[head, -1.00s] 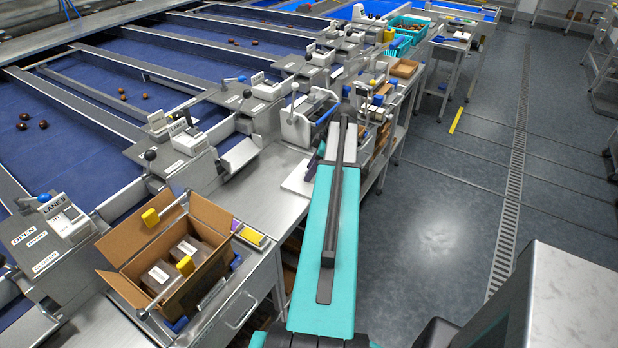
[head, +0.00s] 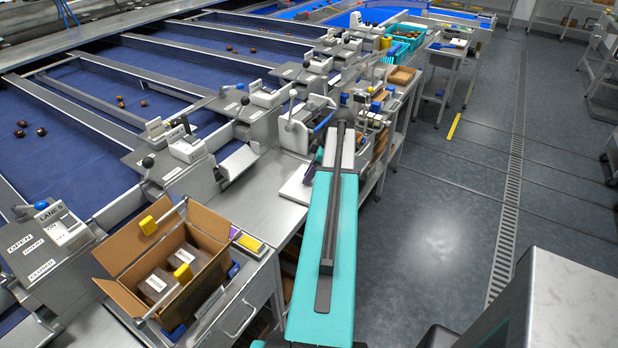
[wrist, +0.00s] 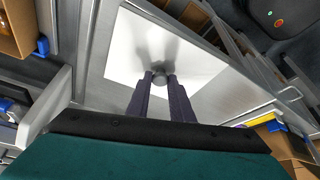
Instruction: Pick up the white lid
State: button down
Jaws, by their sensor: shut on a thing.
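The white lid (wrist: 133,48) is a flat white square plate with a round grey knob (wrist: 159,79) in the wrist view. My gripper (wrist: 160,77) is shut on the knob, its two dark purple fingers on either side. In the head view part of the lid (head: 296,188) shows at the bench's right edge, beside my arm. My arm hides the rest of the lid there. I cannot tell whether the lid touches the bench.
An open cardboard box (head: 208,226) with clear packs stands at the front left of the steel bench (head: 240,206). A steel lever device (head: 300,128) stands behind the lid.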

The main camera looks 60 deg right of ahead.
jog(key=shift+r+b, duration=0.7)
jog(key=shift+r, duration=0.5)
jog(key=shift+s+r, duration=0.25)
jog(key=s+d+r+b, duration=0.1)
jog(key=s+b, duration=0.4)
jog(key=s, duration=1)
jog(key=shift+s+d+r, duration=0.15)
jog(key=shift+d+r, duration=0.15)
jog(key=shift+d, duration=0.55)
jog(key=shift+s, duration=0.15)
